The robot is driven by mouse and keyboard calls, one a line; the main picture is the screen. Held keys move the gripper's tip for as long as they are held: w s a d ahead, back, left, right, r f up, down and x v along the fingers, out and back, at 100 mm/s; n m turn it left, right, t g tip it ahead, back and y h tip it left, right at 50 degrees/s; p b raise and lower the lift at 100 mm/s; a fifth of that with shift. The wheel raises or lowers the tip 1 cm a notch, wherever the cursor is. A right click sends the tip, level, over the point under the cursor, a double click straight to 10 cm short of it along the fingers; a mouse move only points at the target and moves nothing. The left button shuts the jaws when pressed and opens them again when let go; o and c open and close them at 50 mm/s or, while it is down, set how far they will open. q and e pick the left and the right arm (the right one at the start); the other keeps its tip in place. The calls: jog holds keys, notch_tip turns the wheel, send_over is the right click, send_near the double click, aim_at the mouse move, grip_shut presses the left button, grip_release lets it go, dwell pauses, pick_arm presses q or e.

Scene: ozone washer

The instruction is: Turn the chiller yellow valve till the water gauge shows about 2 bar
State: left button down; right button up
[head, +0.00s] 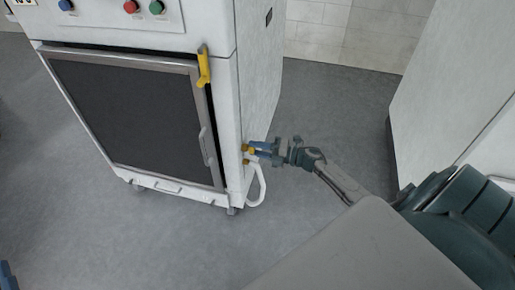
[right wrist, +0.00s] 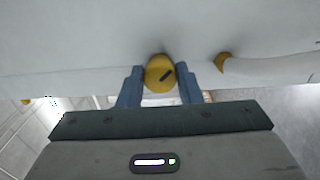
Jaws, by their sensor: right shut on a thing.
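The white cabinet (head: 257,75) with a dark front panel stands left of centre in the head view. A round yellow valve knob (right wrist: 155,66) shows in the right wrist view on a pale wall, with a slanted dark mark on its face. My right gripper (right wrist: 160,86) has its blue fingers on both sides of this knob and is shut on it. In the head view my right gripper (head: 259,149) reaches the cabinet's lower right side, and its fingers partly hide the yellow fittings there. No water gauge can be made out in either view.
A second yellow fitting (right wrist: 222,62) with a white hose sits right of the knob. In the head view a white hose loop (head: 261,187) hangs below the gripper. A yellow handle (head: 204,66) is on the front. Another white cabinet (head: 440,90) stands right; grey floor lies between.

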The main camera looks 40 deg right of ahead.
jog(key=o, duration=1)
jog(key=shift+c, duration=0.2)
pick_arm(q)
jog(key=f, duration=0.1)
jog(key=f+g, duration=0.1)
jog(key=shift+w+f+g, duration=0.2)
jog(key=shift+f+g, duration=0.1)
jog(key=shift+f, duration=0.05)
pick_arm(e)
jog(key=v, duration=1)
jog(key=shift+s+d, duration=0.25)
jog(key=shift+d, duration=0.1)
